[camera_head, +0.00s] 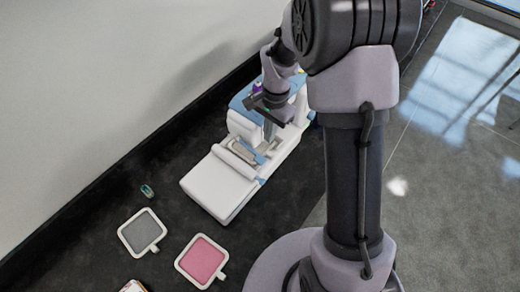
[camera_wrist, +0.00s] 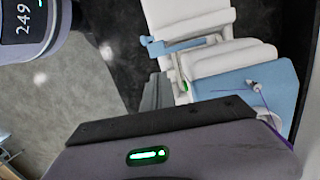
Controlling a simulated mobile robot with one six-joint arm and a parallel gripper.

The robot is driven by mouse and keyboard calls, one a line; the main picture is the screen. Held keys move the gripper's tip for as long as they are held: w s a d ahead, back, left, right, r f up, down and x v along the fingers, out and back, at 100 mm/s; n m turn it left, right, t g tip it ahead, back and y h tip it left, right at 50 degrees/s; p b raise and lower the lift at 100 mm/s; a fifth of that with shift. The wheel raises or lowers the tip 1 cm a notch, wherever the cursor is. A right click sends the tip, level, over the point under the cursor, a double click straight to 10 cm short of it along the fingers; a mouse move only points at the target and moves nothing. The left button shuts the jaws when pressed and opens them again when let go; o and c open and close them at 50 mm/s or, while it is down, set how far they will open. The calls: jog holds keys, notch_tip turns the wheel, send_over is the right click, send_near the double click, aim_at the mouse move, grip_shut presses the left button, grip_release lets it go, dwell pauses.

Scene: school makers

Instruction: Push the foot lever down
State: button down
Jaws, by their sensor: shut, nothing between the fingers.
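I cannot tell for sure which part is the foot lever. My gripper (camera_head: 269,131) is shut and empty, pointing down over the machine close to its upper body. In the wrist view the grey fingers (camera_wrist: 156,92) are beside the machine's white body; whether they touch it is unclear.
A thread spool with purple thread (camera_wrist: 254,86) is on the blue top. The wall is close behind.

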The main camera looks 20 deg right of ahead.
notch_tip(320, 180, up, 13)
jog(key=d+p, duration=0.1)
jog(key=p, duration=0.1)
jog(key=shift+w, duration=0.35)
